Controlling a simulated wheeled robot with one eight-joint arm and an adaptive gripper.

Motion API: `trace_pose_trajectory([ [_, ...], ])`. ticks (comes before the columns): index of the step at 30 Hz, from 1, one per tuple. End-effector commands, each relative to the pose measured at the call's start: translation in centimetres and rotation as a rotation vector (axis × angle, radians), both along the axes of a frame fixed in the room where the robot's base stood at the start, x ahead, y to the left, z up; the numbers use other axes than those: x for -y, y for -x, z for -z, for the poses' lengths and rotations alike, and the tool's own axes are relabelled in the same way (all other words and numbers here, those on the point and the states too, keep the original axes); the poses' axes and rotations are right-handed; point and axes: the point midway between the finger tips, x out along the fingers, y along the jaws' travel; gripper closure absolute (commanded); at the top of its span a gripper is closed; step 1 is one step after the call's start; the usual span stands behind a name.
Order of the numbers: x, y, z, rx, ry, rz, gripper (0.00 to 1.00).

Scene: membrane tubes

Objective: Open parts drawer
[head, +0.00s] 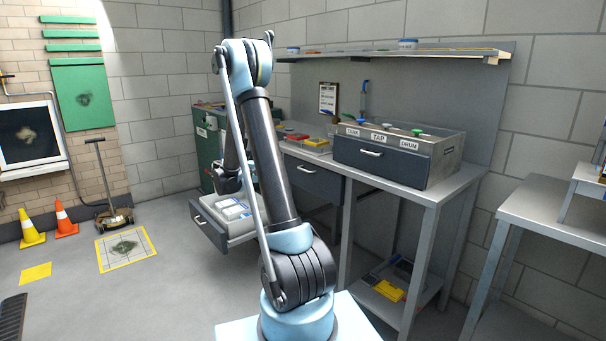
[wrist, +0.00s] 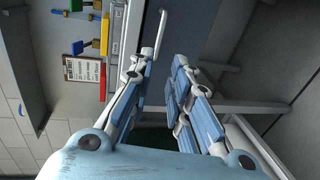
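A dark blue-grey drawer (head: 318,187) with a pale bar handle (head: 308,169) sits closed under the workbench. In the wrist view, which is turned sideways, a pale bar handle (wrist: 160,32) stands out on a dark drawer front (wrist: 215,45). My gripper (wrist: 160,68) is open, its two fingers apart and nothing between them. The handle lies beyond the fingertips, not touching them. In the head view my arm partly hides my gripper. No label is readable on the closed drawer, so I cannot tell if it is the parts drawer.
Another drawer (head: 207,226) stands pulled out low at left, with white packets inside. A labelled box (head: 405,170) with its own drawer stands on the bench (head: 434,193). A side table (head: 550,218) is at right.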

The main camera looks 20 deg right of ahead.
Motion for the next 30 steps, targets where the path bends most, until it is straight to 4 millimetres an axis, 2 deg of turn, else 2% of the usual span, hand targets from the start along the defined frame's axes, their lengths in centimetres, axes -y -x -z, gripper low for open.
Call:
trace_pose_trajectory([
  [5, 0.9, -0.5, 0.3, 0.000, 0.005, 0.002, 0.82],
  [8, 2.2, -0.9, 0.6, 0.000, 0.005, 0.002, 0.82],
  [30, 13.8, -5.1, 3.2, 0.000, 0.004, 0.001, 0.82],
])
